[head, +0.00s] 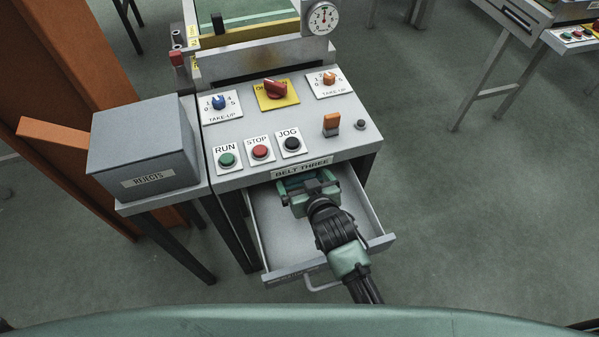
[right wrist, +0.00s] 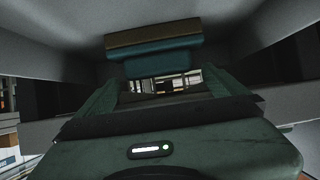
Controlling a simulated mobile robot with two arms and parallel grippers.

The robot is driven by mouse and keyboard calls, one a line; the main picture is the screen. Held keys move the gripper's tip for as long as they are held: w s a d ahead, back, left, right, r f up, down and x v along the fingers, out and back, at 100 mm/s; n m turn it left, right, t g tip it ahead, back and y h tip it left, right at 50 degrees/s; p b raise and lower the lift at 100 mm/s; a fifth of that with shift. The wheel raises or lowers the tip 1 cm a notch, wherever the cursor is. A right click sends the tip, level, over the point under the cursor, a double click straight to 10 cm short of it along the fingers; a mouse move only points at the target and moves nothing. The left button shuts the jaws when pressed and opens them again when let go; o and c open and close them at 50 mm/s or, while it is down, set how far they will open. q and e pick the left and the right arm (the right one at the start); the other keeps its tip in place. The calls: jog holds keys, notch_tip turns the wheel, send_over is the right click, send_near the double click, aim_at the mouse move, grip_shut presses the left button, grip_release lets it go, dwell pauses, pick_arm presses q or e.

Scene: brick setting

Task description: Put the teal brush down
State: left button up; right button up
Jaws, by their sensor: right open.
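The teal brush (right wrist: 155,62), a block with a brown strip along its top, shows in the right wrist view. It is inside the grey drawer (head: 283,234), which is pulled out under the control panel. My right gripper (head: 304,184) reaches into the back of the drawer, below the panel's front edge. In the wrist view its fingers (right wrist: 160,85) are spread apart, with the brush just beyond and between their tips. In the head view the gripper largely hides the brush. Whether the brush touches a finger or the drawer floor cannot be told. My left gripper is out of view.
The control panel (head: 232,177) with buttons and knobs overhangs the drawer's back. The drawer's walls stand close around my right gripper. A grey box (head: 140,150) sits on a stand to the left, beside an orange post (head: 75,90). Open floor (head: 470,220) lies to the right.

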jog(key=shift+v, duration=2.1)
